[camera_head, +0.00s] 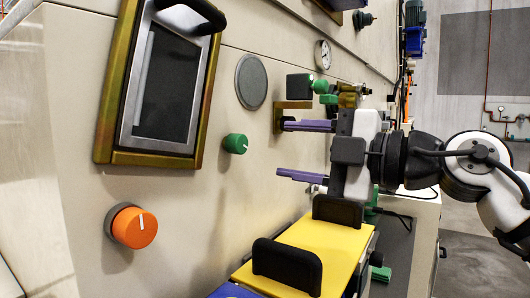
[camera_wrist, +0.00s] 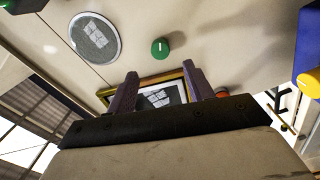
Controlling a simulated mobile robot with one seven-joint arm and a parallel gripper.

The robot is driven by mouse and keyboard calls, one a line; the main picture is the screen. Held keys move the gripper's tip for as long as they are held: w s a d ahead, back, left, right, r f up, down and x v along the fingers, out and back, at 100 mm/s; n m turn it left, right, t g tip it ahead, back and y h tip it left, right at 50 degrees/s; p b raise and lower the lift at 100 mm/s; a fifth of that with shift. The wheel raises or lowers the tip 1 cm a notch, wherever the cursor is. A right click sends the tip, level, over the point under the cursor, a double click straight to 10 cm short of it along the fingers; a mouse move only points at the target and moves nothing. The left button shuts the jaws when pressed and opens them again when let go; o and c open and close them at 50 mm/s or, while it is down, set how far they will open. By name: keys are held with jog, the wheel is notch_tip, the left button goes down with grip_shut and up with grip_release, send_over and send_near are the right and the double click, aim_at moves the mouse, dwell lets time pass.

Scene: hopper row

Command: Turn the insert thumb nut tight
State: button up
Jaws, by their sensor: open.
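My gripper (camera_head: 290,151) has two purple fingers, spread apart with nothing between them, pointing left near the machine's front wall. In the wrist view my gripper (camera_wrist: 160,90) is also open and empty. I cannot tell for sure which part is the insert thumb nut. A green knob (camera_head: 320,87) sits beside a dark block (camera_head: 300,85) on a brass bracket, just above my upper finger. A separate round green knob (camera_head: 235,143) with a white mark is on the wall left of the fingers; it also shows in the wrist view (camera_wrist: 160,48).
A framed screen (camera_head: 168,85), an orange knob (camera_head: 135,227) and a grey disc (camera_head: 251,81) are on the wall. A yellow lid (camera_head: 322,240) with black handles lies below my gripper. A gauge (camera_head: 322,54) is above. Open space shows between my fingers and the wall.

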jog(key=shift+v, duration=2.25)
